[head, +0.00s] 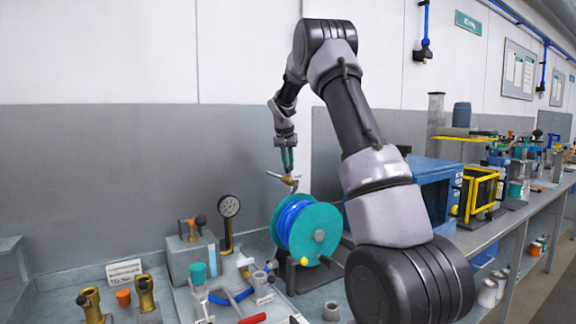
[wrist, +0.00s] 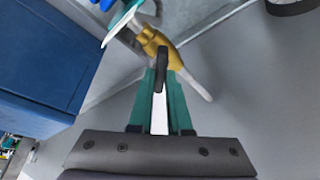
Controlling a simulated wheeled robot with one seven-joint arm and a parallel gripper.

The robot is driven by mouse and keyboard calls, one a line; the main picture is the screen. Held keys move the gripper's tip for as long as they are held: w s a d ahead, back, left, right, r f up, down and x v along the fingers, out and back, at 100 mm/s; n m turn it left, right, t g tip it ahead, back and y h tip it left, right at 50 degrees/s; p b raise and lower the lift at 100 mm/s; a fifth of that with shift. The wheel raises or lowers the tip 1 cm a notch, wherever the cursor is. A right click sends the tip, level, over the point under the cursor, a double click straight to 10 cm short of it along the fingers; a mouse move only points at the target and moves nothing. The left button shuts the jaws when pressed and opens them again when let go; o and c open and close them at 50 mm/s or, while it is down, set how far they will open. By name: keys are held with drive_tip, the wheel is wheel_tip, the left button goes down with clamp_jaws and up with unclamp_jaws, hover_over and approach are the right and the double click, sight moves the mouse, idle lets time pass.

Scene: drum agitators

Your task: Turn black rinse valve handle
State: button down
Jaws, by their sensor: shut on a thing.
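A brass-yellow valve body (wrist: 158,46) with pale grey pipe ends shows ahead of my gripper in the wrist view. Its black handle (wrist: 161,68) stands between my green fingertips. My gripper (wrist: 160,80) points at the valve and is shut on the black handle. In the head view my gripper (head: 287,163) reaches down to the valve (head: 290,180), just above and behind the teal reel. The handle is too small to make out there, and what carries the valve is hidden.
The teal reel with blue hose (head: 318,232) stands close below the valve. A blue cabinet (head: 432,190) is to its right. A dial gauge (head: 229,207) stands to the left. Brass fittings (head: 92,305) and loose parts crowd the bench front.

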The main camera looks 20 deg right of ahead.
drive_tip(key=n+y, duration=0.1)
drive_tip(key=n, duration=0.1)
drive_tip(key=n+y, duration=0.1)
drive_tip(key=n, duration=0.2)
drive_tip(key=shift+s+d+t, duration=0.1)
drive_tip(key=shift+d+t, duration=0.1)
drive_tip(key=shift+t, duration=0.2)
drive_tip(key=shift+n+y, duration=0.7)
drive_tip(key=shift+n, duration=1.3)
drive_tip(key=c, duration=0.9)
unclamp_jaws()
drive_tip(key=shift+o, duration=0.2)
drive_tip(key=v, duration=1)
drive_tip(key=shift+r, duration=0.4)
drive_tip(key=shift+d, duration=0.1)
